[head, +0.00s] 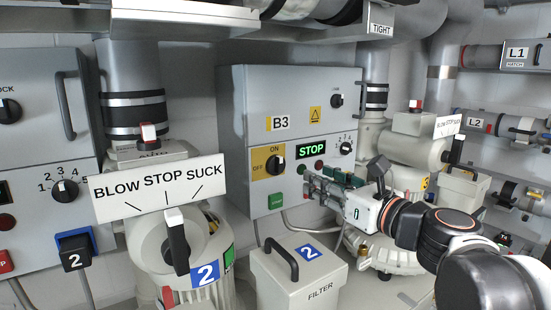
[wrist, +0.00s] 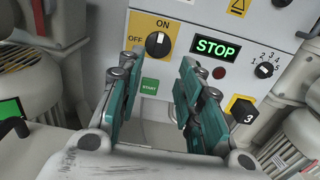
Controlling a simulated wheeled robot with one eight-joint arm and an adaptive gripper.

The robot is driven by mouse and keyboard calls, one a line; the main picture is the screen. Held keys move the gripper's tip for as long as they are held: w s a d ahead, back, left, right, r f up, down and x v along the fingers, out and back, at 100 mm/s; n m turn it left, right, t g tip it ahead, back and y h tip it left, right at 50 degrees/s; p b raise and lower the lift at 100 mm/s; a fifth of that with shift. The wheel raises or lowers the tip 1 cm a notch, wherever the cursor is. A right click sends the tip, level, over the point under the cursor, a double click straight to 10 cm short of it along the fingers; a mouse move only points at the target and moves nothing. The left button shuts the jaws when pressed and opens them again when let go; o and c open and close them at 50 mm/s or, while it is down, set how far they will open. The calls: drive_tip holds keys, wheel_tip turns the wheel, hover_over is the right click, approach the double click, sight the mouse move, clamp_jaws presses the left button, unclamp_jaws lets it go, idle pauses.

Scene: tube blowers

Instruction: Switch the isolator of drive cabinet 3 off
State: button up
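Drive cabinet 3 is the grey box labelled B3 (head: 243,95). Its isolator (head: 275,165) is a black rotary knob on a yellow plate with ON at the top and OFF at the left. In the wrist view the isolator knob (wrist: 158,45) has its white mark pointing up towards ON. My gripper (head: 318,184) is in front of the cabinet's lower right part, right of and below the knob. In the wrist view my gripper (wrist: 157,70) has its teal fingers apart with nothing between them, and the knob shows beyond the tips, apart from them.
A lit STOP display (wrist: 215,48), a green START button (wrist: 150,86), a selector (wrist: 265,70) and a black-and-yellow block marked 3 (wrist: 243,110) are close by. A filter box (head: 290,275) and blower 2 with its sign (head: 160,188) stand at the front left.

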sight(281, 161)
drive_tip(key=p+x, duration=0.1)
drive_tip(key=x, duration=1.2)
drive_tip(key=shift+w+a+r, duration=0.1)
drive_tip(key=shift+w+a, duration=0.15)
drive_tip(key=shift+w, duration=0.05)
clamp_jaws()
